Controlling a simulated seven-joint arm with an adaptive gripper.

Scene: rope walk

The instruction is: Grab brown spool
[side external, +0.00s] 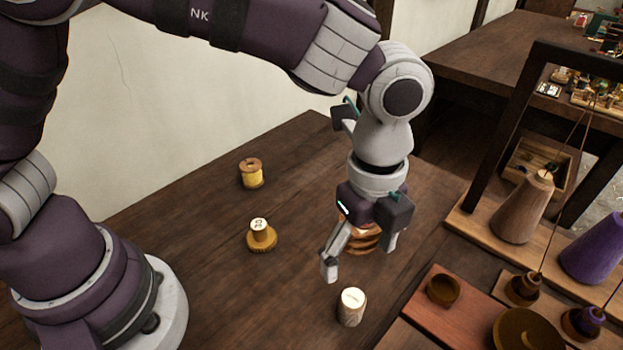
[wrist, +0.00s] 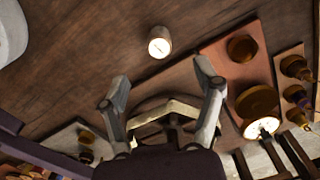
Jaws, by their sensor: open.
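My gripper (side external: 359,256) points down over the table with its fingers spread and nothing held. In the wrist view its fingers (wrist: 162,80) are apart with bare table between the tips. A stacked orange-brown object (side external: 364,241) shows behind and between the fingers in the side view, partly hidden; I cannot tell if it is touched. A brown wooden spool with a pale marked top (side external: 262,238) stands upright to the left of my gripper. A spool of yellow thread with brown ends (side external: 251,175) stands farther back.
A pale cylinder (side external: 351,308) stands just in front of my gripper; it also shows in the wrist view (wrist: 159,44). Reddish boards (side external: 462,312) with brown cups, and a rack with a tan cone (side external: 522,212) and purple cone (side external: 596,248), lie to the right. The table's left is clear.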

